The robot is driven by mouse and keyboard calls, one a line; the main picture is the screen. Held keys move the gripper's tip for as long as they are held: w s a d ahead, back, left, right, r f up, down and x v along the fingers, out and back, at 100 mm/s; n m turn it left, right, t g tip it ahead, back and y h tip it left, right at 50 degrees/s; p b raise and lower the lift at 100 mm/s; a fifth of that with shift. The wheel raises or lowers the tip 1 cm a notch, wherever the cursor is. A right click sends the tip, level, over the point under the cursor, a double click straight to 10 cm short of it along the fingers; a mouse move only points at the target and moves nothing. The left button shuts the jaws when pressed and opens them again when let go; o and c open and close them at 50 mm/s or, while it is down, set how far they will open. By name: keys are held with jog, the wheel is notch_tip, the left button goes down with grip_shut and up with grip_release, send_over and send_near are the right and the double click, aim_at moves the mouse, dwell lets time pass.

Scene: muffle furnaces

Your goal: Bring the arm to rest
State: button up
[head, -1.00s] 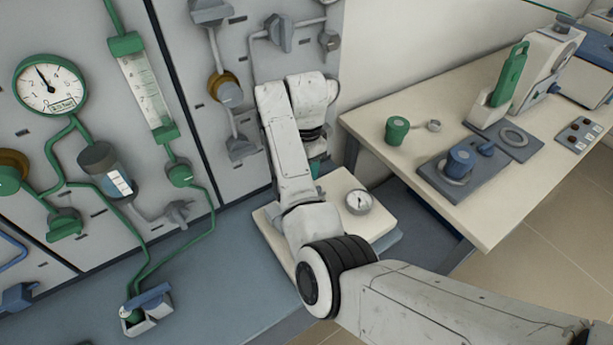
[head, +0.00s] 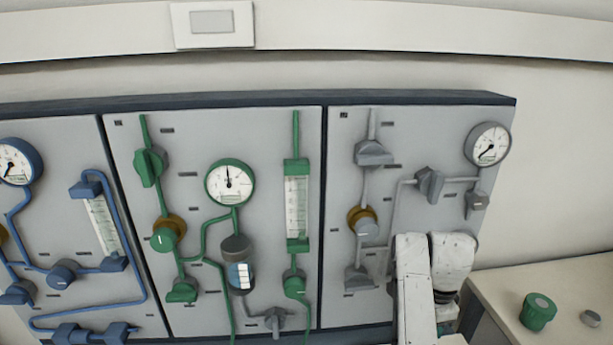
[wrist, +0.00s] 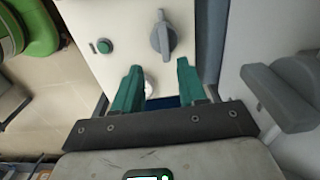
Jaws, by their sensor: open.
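My gripper (wrist: 159,66) shows in the wrist view with its two green fingers spread apart and nothing held between them. Past the fingers is a cream panel (wrist: 118,72) with a grey knob (wrist: 162,38) and a small green button (wrist: 104,46). A white round thing (wrist: 148,88) is partly hidden behind the left finger. In the head view my white arm (head: 415,285) rises at the bottom right, before the grey panel section. My gripper is out of the head view.
A wall panel (head: 270,150) carries blue, green and grey piping, valves and gauges. A cream bench (head: 570,280) with a green knob (head: 538,311) stands at the right. In the wrist view, a grey handle (wrist: 280,97) is close on the right and a green rounded thing (wrist: 32,27) is upper left.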

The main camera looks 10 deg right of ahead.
jog(key=s+d+f+n, duration=0.1)
jog(key=s+f+n, duration=0.1)
jog(key=s, duration=0.3)
jog(key=s+d+f+n+h, duration=0.1)
jog(key=s+d+f+n, duration=0.1)
jog(key=s, duration=0.4)
jog(key=s+d+f+n, duration=0.1)
jog(key=s+f+n, duration=0.3)
jog(key=s+f, duration=0.1)
jog(key=shift+s+d+f+t+h, duration=0.2)
jog(key=shift+s+t+h, duration=0.15)
jog(key=shift+s, duration=0.35)
jog(key=s+a+n+y, duration=0.1)
jog(key=s+a+n, duration=0.2)
jog(key=s, duration=0.6)
jog(key=s+a+n, duration=0.4)
jog(key=s+n, duration=0.2)
jog(key=s, duration=0.3)
jog(key=shift+s+a+f+y, duration=0.25)
jog(key=shift+s+f+y, duration=0.05)
jog(key=shift+s+y, duration=0.05)
